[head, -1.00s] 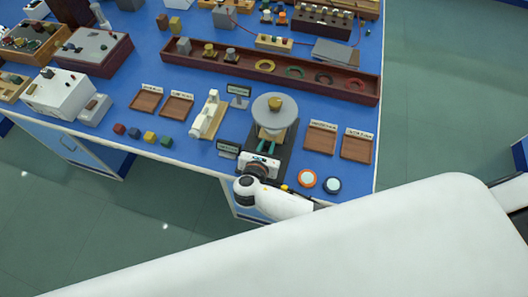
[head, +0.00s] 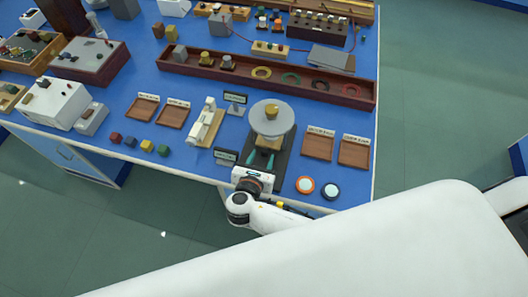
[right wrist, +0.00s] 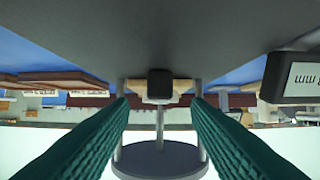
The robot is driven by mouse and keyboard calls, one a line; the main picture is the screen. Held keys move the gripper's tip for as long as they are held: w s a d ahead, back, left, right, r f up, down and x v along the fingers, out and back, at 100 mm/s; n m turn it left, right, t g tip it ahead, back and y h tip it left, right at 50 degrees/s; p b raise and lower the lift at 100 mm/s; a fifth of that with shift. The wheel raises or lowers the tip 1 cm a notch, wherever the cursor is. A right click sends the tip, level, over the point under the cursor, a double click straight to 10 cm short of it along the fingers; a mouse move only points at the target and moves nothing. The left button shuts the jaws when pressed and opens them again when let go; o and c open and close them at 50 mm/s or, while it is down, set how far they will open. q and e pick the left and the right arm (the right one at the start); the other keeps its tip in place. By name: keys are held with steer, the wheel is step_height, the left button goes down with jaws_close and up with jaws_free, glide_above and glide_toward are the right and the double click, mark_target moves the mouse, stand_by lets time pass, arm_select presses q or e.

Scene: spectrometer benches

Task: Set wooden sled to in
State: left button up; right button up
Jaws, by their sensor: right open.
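The wooden sled (head: 268,144) sits on a dark track that runs front to back near the front edge of the blue bench. A round grey disc (head: 272,123) with a brass weight on it stands above the sled and hides part of it. My right gripper (head: 262,160) is at the near side of the sled, its teal fingers pointing toward it. In the right wrist view the gripper (right wrist: 160,108) is open. A black knob (right wrist: 160,83) on the sled's near face shows between the fingers, beyond their tips, with no contact visible. My left gripper is not in view.
Small signs stand left of the track at the back (head: 235,98) and front (head: 225,156), their text unreadable. A white device (head: 203,122) is to the left. Wooden trays (head: 318,147) and two round pucks (head: 305,185) are to the right. A long brown rack (head: 235,75) lies behind.

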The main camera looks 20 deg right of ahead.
steer(key=v, duration=0.8)
steer(key=shift+b, duration=0.3)
